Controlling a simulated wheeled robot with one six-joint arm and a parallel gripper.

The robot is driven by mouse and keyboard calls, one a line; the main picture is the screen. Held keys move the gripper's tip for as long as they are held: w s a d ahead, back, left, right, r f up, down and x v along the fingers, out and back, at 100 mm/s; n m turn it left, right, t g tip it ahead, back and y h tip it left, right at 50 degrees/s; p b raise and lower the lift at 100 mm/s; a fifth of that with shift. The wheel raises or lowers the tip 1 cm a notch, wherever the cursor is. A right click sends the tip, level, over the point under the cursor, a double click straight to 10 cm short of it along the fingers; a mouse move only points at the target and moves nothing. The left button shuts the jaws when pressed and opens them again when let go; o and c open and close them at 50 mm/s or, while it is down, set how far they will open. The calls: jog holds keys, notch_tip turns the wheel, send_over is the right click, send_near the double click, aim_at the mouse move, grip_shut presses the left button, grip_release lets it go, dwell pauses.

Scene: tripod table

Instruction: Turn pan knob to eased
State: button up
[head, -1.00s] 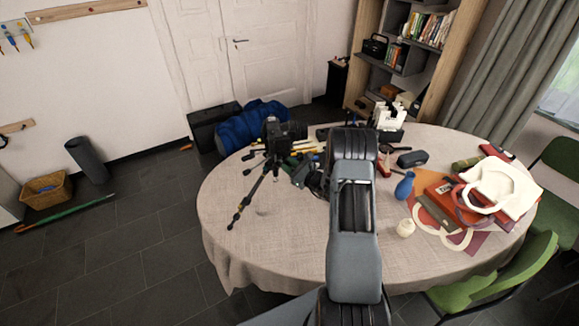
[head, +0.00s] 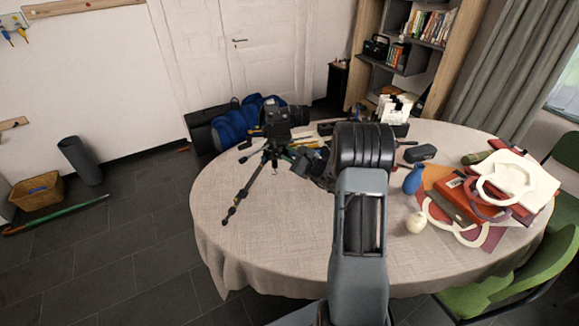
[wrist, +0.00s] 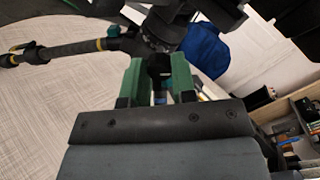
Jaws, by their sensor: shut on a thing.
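A black tripod with a camera (head: 283,118) on top stands on the round table, left of my arm in the head view. One tripod leg (wrist: 70,47) with yellow bands runs to the left in the wrist view. My gripper (wrist: 160,72) has green fingers on either side of a small dark part at the tripod head (wrist: 172,30). It is shut on that part, which I take to be the pan knob; the fingers cover most of it. The knob's marking or setting is not readable. In the head view my arm hides most of the gripper.
The table (head: 265,235) has free room at the front left. A blue vase (head: 413,179), a round cream jar (head: 416,222) and a pile of books and paper shapes (head: 490,195) lie to the right. A blue bag (head: 240,120) is behind the table.

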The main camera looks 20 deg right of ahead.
jog(key=shift+f+n+b, duration=0.25)
jog(key=shift+n+b, duration=1.15)
jog(key=shift+b, duration=1.3)
jog(key=shift+r+b, duration=0.1)
jog(key=shift+b, duration=0.2)
jog(key=shift+r+n, duration=0.15)
jog(key=shift+n, duration=0.25)
jog(key=o, duration=0.9)
jog(key=shift+o, duration=0.2)
jog(key=shift+b, duration=0.3)
jog(key=b+v, duration=0.1)
jog(key=v, duration=1.2)
jog(key=shift+s, duration=0.4)
jog(key=shift+d, duration=0.15)
